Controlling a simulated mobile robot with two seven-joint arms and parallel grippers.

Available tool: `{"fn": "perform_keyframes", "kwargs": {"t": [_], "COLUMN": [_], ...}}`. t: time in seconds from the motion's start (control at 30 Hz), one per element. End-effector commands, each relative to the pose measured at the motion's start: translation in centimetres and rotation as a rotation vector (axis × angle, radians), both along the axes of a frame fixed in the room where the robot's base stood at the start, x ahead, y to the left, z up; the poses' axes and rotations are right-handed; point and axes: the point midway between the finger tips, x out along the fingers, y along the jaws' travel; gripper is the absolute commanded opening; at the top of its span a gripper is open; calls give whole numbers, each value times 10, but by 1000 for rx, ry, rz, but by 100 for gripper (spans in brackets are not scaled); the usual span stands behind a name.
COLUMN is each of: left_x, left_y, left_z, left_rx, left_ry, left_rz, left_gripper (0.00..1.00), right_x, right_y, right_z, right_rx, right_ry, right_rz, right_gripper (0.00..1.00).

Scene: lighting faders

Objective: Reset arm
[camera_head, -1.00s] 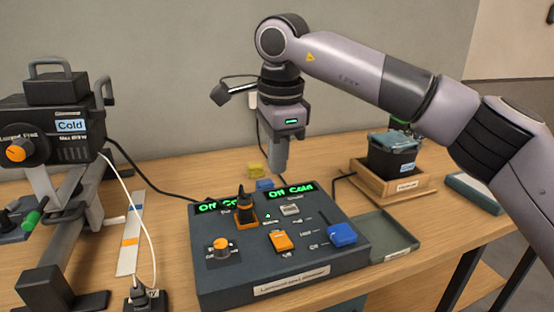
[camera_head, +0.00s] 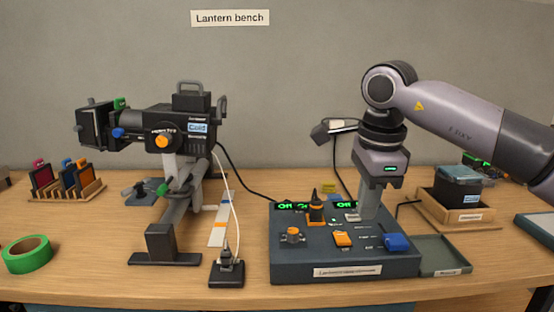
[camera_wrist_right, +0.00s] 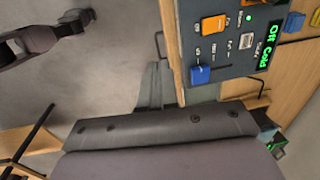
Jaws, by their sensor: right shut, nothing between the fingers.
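My right gripper (camera_head: 369,212) is shut and empty. In the head view it points down over the back right part of the dark control box (camera_head: 345,273), and I cannot tell whether it touches the box. The box carries an orange knob (camera_head: 292,236), a black-and-orange lever (camera_head: 316,208), an orange fader cap (camera_head: 342,239), a blue fader cap (camera_head: 397,242) and green displays reading Off. In the right wrist view the box (camera_wrist_right: 222,84) is at the top right, with the orange cap (camera_wrist_right: 214,25) and blue cap (camera_wrist_right: 200,75). My left gripper is not in view.
A black lantern (camera_head: 170,130) labelled Cold stands left of the box on a stand. Green tape (camera_head: 28,254) lies far left. A grey tray (camera_head: 445,254) and a wooden holder (camera_head: 460,212) are at the right.

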Motion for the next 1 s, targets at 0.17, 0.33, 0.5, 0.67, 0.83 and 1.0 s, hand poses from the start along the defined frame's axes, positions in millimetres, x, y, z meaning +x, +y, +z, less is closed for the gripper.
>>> {"fn": "perform_keyframes", "kwargs": {"t": [0.17, 0.33, 0.5, 0.67, 0.83, 1.0], "left_x": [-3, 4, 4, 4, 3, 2], "left_y": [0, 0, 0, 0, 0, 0], "left_z": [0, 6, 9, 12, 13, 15], "left_rx": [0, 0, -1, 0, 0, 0], "left_ry": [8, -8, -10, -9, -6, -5], "left_rz": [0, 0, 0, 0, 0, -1], "left_gripper": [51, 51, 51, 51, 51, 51], "right_x": [-22, -53, -88, -111, -118, -108], "right_y": [61, 120, 172, 204, 216, 206], "right_z": [-53, -85, -97, -90, -78, -74], "right_rx": [252, 532, 853, 1143, 1426, 1674], "right_ry": [129, 282, 479, 683, 911, 1138], "right_rz": [51, 47, -33, -175, -394, -678], "right_gripper": [0, 0, 0, 0, 0, 0]}}
